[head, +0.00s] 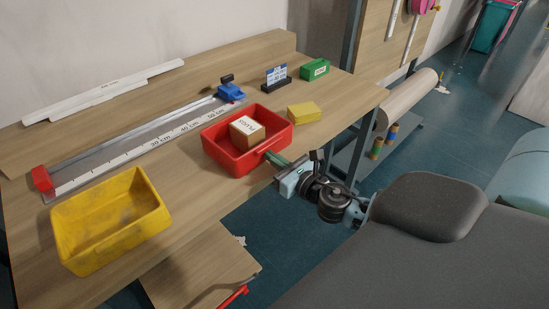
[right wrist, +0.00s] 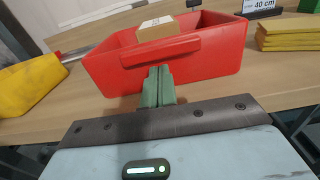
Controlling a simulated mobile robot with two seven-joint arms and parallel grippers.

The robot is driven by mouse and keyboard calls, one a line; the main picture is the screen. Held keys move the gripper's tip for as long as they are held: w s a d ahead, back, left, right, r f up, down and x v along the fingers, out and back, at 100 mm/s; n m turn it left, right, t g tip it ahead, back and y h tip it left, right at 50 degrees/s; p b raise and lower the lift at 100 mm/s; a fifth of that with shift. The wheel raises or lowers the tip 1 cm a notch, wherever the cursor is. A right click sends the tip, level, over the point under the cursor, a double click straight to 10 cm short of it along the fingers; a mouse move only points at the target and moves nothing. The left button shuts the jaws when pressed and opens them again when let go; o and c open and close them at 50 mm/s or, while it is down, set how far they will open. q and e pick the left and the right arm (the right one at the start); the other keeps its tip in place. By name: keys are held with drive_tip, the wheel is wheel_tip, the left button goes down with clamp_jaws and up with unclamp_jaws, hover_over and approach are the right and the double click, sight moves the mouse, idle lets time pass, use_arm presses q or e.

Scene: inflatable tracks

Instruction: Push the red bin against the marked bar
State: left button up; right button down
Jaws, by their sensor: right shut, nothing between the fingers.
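The red bin (head: 227,156) stands on the wooden bench with a cardboard box (head: 247,132) inside. It also shows in the right wrist view (right wrist: 205,62). A measuring rail (head: 150,145) with a red end block (head: 41,180) and a blue block (head: 231,91) runs along the bench behind the bin. I cannot tell which part is the marked bar. My right gripper (head: 277,159) is shut and empty, its green fingertips at the bin's near wall (right wrist: 158,86). Whether they touch it is hard to tell. My left gripper is not in view.
A yellow bin (head: 112,228) stands left of the red bin near the bench's front edge. A yellow stack (head: 304,112), a green box (head: 315,69) and a small sign (head: 276,78) stand to the right and behind. White strips (head: 104,91) lie at the back.

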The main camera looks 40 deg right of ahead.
sight(265, 152)
drive_tip(key=shift+w+a, duration=0.15)
drive_tip(key=shift+w, duration=1.6)
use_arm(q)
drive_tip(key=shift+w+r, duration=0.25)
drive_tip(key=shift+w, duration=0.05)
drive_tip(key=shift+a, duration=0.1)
use_arm(e)
drive_tip(key=shift+s, duration=0.1)
